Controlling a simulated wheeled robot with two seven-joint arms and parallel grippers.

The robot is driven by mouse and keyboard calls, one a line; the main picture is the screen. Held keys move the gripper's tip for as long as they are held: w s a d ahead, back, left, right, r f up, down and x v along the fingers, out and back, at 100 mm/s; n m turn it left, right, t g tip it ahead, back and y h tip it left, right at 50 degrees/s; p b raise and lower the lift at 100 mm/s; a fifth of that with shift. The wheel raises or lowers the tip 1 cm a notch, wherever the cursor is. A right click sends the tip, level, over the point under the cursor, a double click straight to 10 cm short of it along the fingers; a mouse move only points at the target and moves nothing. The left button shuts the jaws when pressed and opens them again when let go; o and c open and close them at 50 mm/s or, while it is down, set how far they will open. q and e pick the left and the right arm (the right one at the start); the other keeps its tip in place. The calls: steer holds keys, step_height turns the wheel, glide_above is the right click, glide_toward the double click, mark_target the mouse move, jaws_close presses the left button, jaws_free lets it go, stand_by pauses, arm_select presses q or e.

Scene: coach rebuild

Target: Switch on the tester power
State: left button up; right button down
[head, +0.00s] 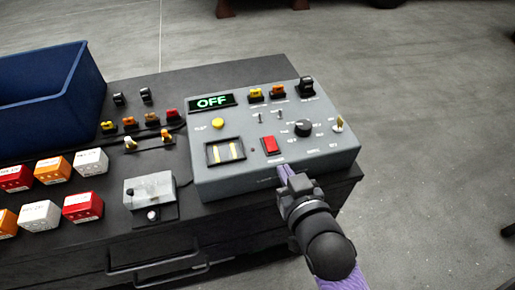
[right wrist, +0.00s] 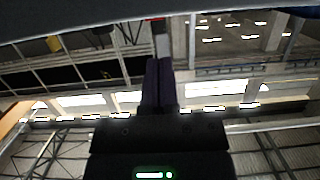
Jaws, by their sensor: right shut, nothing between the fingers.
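The tester (head: 222,180) is a grey sloped box on the dark workbench in the head view. Its display (head: 211,102) reads OFF in green. A red rocker switch (head: 270,145) sits on the lower middle of its panel. My right gripper (head: 284,171) is at the tester's front edge, just below and right of the red switch, and looks apart from it. Its fingers are together and empty; they also show closed in the right wrist view (right wrist: 158,65). My left gripper is not in view.
The panel also carries a black knob (head: 302,128), a yellow button (head: 218,123) and small toggles. Left are a small grey box (head: 150,187), red, orange and white blocks (head: 53,170), and a blue bin (head: 50,90). Floor is open to the right.

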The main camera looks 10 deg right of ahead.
steer(key=shift+t, duration=0.7)
step_height(320, 180, up, 4)
steer(key=shift+s+r, duration=0.1)
